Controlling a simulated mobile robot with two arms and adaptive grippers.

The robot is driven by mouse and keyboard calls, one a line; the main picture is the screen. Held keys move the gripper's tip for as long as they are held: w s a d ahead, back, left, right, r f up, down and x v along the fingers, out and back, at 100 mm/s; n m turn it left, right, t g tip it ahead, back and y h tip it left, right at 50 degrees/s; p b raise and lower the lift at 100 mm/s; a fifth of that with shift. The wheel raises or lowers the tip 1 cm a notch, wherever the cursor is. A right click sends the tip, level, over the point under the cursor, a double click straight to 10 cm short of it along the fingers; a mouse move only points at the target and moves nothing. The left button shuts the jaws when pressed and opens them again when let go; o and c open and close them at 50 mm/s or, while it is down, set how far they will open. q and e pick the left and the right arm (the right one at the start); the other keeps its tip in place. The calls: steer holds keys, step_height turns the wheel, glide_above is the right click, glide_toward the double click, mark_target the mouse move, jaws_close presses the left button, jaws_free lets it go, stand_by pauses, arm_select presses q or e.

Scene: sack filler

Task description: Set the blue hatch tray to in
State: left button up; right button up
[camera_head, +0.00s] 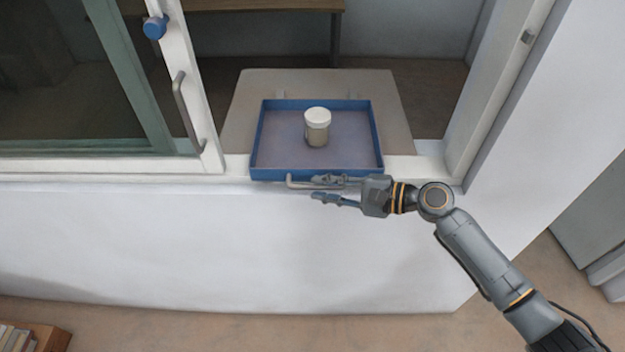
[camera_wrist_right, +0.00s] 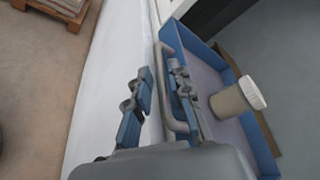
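The blue hatch tray (camera_head: 277,140) sits in the open hatch, across the white sill, with its back part over a beige board. A small jar with a white lid (camera_head: 317,128) stands upright in it. The tray has a grey bar handle (camera_head: 294,183) on its front side. My right gripper (camera_head: 335,190) is at this handle, pointing left along it, with its two fingers apart. In the right wrist view the handle (camera_wrist_right: 165,85) runs between the open fingers (camera_wrist_right: 160,92), closer to the tray-side finger. The tray's blue wall (camera_wrist_right: 205,50) is beside that finger. My left gripper is not in view.
A sliding window frame (camera_head: 200,100) with a vertical handle (camera_head: 187,112) and a blue knob (camera_head: 155,27) stands left of the tray. A white post (camera_head: 490,100) bounds the opening on the right. Behind is the beige board (camera_head: 395,110) and a table (camera_head: 262,5).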

steer(key=shift+x, duration=1.5)
steer(key=shift+c, duration=0.2)
jaws_close()
steer(key=shift+w, duration=0.1)
